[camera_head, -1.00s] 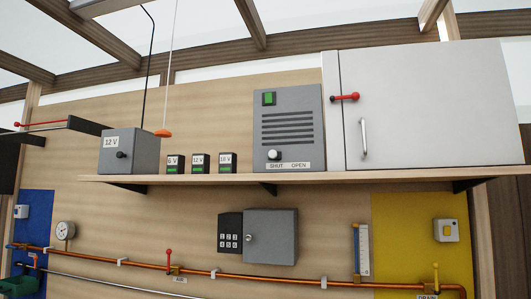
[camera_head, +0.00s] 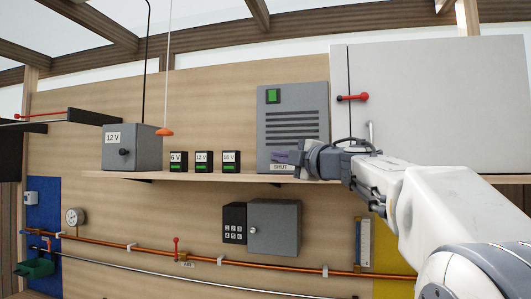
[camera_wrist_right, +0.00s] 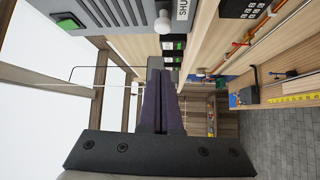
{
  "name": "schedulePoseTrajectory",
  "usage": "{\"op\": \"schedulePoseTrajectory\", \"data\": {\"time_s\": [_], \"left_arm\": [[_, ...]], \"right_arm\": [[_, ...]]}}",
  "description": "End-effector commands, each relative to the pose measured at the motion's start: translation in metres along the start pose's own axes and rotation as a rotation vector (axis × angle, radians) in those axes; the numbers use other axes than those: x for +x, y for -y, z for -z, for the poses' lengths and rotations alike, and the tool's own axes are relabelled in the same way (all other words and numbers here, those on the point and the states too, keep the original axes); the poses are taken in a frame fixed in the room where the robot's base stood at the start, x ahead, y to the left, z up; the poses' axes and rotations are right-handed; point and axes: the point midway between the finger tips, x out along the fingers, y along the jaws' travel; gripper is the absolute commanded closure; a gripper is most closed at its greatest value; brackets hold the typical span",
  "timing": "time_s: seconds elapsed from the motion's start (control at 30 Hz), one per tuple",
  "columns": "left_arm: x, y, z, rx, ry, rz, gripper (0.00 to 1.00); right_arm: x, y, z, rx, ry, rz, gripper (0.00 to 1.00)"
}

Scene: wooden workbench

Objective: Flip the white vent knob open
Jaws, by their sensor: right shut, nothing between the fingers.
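The grey vent box (camera_head: 312,108) stands on the shelf, with dark slots and a green square on its front. In the right wrist view the white knob (camera_wrist_right: 163,22) shows beyond the fingertips, near the SHUT label (camera_wrist_right: 183,10). My right gripper (camera_wrist_right: 155,64) is shut and empty, with the fingers together. My left gripper is out of view.
Three small boxes (camera_head: 202,161) and a 12 V box (camera_head: 132,148) stand left of the vent box on the shelf (camera_head: 150,175). A white cabinet (camera_head: 440,100) with a red-ended lever (camera_head: 352,97) is at the right. A grey keypad box (camera_head: 275,228) hangs below.

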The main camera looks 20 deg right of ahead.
Motion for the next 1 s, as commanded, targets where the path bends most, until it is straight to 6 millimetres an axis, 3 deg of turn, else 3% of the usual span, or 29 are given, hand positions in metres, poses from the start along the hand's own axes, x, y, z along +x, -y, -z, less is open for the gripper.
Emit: {"op": "schedulePoseTrajectory", "data": {"time_s": [0.37,0.87,1.0], "left_arm": [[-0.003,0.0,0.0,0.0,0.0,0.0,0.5],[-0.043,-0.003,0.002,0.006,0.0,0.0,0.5],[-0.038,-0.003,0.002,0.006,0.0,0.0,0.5]], "right_arm": [[0.007,0.0,0.001,0.003,-0.003,0.0,1.0],[0.104,-0.002,0.002,0.004,-0.003,0.001,1.0],[0.086,0.0,-0.018,0.002,0.003,-0.002,1.0]]}}
